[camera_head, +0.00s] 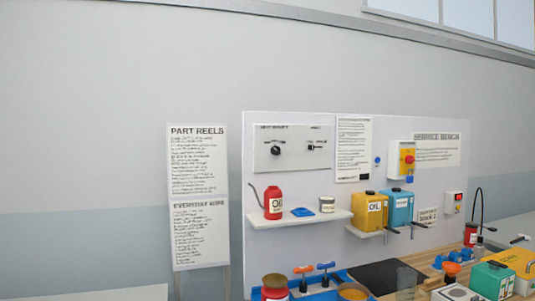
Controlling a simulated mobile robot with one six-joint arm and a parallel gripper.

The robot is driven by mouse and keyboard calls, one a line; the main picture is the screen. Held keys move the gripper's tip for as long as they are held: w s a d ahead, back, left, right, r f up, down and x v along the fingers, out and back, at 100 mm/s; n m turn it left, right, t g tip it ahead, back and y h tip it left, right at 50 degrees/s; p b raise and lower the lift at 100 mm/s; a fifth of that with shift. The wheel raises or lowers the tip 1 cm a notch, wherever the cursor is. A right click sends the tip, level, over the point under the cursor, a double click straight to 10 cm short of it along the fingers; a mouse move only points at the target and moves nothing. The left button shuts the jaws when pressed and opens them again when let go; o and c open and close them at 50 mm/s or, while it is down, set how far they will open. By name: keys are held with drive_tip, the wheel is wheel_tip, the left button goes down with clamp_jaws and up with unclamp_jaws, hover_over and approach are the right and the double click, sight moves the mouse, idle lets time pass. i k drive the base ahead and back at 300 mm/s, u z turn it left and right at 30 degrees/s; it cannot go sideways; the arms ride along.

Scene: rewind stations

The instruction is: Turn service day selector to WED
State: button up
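A light grey panel (292,162) with small printing is fixed to the upper left of the service bench's back board. A round black knob (276,151) sits on its left part, with small marks around it that are too small to read. A smaller black switch (312,147) sits to its right on the same panel. I cannot read any day name or tell which mark the knob points at. My gripper is not in view.
Below the panel, a shelf (300,219) holds a red oil can (274,203). Yellow (369,212) and blue (398,208) containers stand to the right. Bottles, tools and a green box (490,281) crowd the bench. A sign stand (199,195) is at left.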

sight(276, 150)
drive_tip(key=i, duration=0.9)
drive_tip(key=u, duration=0.05)
